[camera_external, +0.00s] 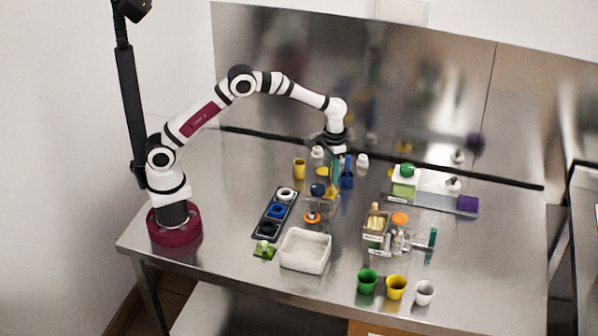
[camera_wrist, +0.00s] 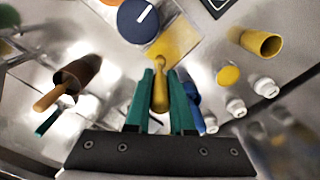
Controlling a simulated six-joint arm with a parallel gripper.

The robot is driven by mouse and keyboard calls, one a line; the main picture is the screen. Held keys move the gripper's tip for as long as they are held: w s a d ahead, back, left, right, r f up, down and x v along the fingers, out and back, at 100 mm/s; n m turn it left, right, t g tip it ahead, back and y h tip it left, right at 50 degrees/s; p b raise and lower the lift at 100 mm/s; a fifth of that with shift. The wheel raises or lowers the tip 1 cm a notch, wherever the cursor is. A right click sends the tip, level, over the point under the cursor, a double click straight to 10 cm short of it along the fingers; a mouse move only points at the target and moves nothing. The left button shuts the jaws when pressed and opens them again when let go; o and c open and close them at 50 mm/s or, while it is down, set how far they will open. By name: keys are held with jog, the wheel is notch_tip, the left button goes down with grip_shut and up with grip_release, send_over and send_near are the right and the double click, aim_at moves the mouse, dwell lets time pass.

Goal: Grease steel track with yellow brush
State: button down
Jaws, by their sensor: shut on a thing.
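My gripper (camera_external: 335,165) is over the back middle of the steel table, pointing down. In the wrist view its green fingers (camera_wrist: 161,100) are shut on the yellow brush (camera_wrist: 159,92), whose rounded yellow end shows between them. The brush's bristles cannot be made out. A long, flat grey metal strip (camera_external: 430,204) lies at the back right, with a purple block (camera_external: 467,203) at its right end and a green bottle (camera_external: 404,182) at its left. It may be the steel track, but I cannot tell for sure. The gripper is to its left, apart from it.
A dark blue knob (camera_wrist: 138,20) and a yellow flat piece (camera_wrist: 180,40) are close to the gripper. A blue item (camera_external: 347,174) stands beside it. A ring holder (camera_external: 268,228), white bin (camera_external: 305,264) and green cup (camera_external: 367,281) are nearer the front. The right table end is clear.

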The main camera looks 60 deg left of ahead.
jog(key=shift+w+d, duration=0.3)
jog(key=shift+s+a, duration=2.8)
notch_tip(320, 180, up, 8)
